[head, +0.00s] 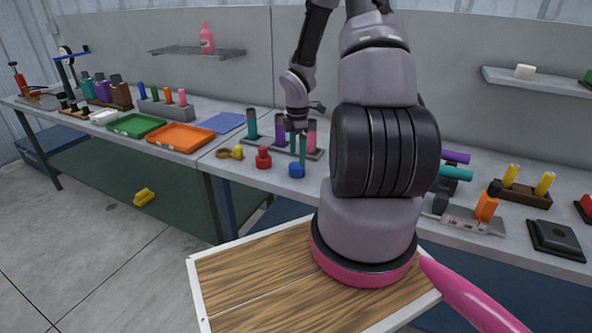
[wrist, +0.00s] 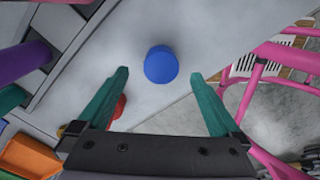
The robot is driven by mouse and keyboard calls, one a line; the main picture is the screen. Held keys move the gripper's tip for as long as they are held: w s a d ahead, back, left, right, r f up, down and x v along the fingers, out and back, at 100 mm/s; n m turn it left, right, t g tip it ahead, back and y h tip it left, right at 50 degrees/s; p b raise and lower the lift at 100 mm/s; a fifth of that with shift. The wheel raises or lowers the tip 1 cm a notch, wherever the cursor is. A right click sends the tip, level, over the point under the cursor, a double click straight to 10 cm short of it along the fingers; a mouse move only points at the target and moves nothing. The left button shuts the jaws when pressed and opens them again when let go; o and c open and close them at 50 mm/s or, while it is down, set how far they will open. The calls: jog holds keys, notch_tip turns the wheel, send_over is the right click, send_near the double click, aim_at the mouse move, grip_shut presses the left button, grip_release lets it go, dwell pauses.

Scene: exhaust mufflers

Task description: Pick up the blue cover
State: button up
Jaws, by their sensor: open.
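The blue cover (head: 297,170) is a small round cap on the grey workbench, near its front edge. In the wrist view the blue cover (wrist: 161,64) shows from above, beyond and between the two teal fingertips. My gripper (wrist: 163,88) is open and empty, its fingers spread wider than the cover and not touching it. In the head view my gripper (head: 298,146) hangs above the bench, just over the blue cover.
A red cap (head: 263,157) and a yellow part (head: 231,153) sit left of the cover. A rack (head: 313,153) with coloured cylinders stands behind it. An orange tray (head: 180,136) and a green tray (head: 136,125) lie further left. The bench's front edge is close.

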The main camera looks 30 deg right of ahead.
aim_at(298, 165)
notch_tip(298, 165, down, 5)
jog(key=shift+d+f, duration=0.1)
jog(key=shift+d, duration=0.05)
jog(key=c, duration=1.2)
